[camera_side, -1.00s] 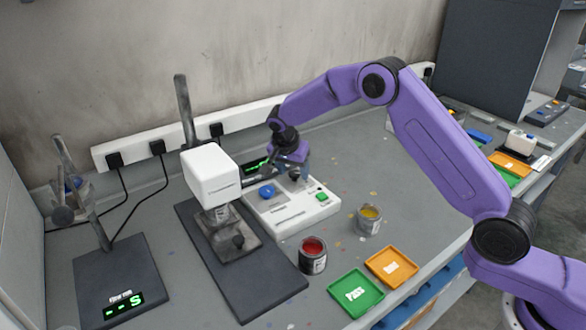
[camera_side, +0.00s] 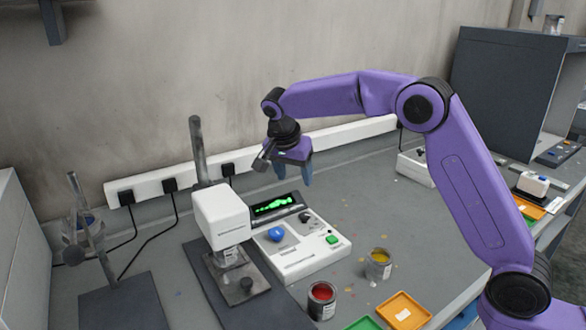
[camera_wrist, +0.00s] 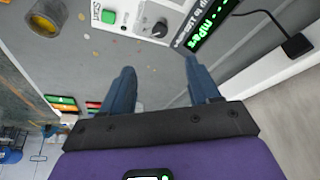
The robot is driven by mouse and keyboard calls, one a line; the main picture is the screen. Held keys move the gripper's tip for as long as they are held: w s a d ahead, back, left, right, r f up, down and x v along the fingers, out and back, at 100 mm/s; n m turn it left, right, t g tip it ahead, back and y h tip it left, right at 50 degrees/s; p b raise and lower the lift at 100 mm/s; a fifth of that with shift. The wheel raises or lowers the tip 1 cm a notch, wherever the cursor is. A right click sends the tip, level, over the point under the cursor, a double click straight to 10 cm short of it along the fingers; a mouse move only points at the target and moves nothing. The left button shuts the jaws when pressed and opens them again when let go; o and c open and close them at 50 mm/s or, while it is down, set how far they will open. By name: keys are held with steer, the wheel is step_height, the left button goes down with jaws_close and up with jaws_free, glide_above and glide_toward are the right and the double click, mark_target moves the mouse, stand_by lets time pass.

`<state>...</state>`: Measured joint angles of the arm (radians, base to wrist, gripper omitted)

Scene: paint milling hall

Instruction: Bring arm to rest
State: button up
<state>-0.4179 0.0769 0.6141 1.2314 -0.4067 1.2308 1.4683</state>
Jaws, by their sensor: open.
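My gripper (camera_side: 294,176) hangs in the air above the back of the white control box (camera_side: 305,254), apart from it. Its two blue fingers point down and are spread, with nothing between them. In the wrist view my gripper (camera_wrist: 160,66) also shows two separated fingers and an empty gap. The control box has a blue button (camera_side: 276,233), a green button (camera_side: 332,239), a dark knob (camera_side: 304,217) and a lit green display (camera_side: 275,205) at its back. In the wrist view the knob (camera_wrist: 160,29) lies beyond the fingertips.
A white-headed stand device (camera_side: 222,216) is left of the box. A red paint can (camera_side: 321,300) and a yellow paint can (camera_side: 378,265) stand in front, near an orange tray (camera_side: 400,312) and a green tray (camera_side: 364,324). A power strip (camera_side: 345,135) runs along the wall.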

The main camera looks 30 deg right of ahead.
steer(key=shift+v, duration=0.8)
steer(key=shift+s, duration=0.1)
steer(key=s+a+n+y, duration=0.25)
steer(key=s+n, duration=0.95)
steer(key=s, duration=0.6)
steer(key=s+d+f+n, duration=0.2)
steer(key=s+d+n, duration=0.2)
steer(key=s, duration=0.4)
steer(key=s+d+f+n+g+y, duration=0.1)
steer(key=s+d+n, duration=0.3)
steer(key=s, duration=0.4)
steer(key=s+d+f+n+g+y, duration=0.1)
steer(key=s+d+n, duration=0.3)
steer(key=s, duration=0.4)
steer(key=shift+s+f, duration=0.2)
steer(key=shift+f, duration=0.6)
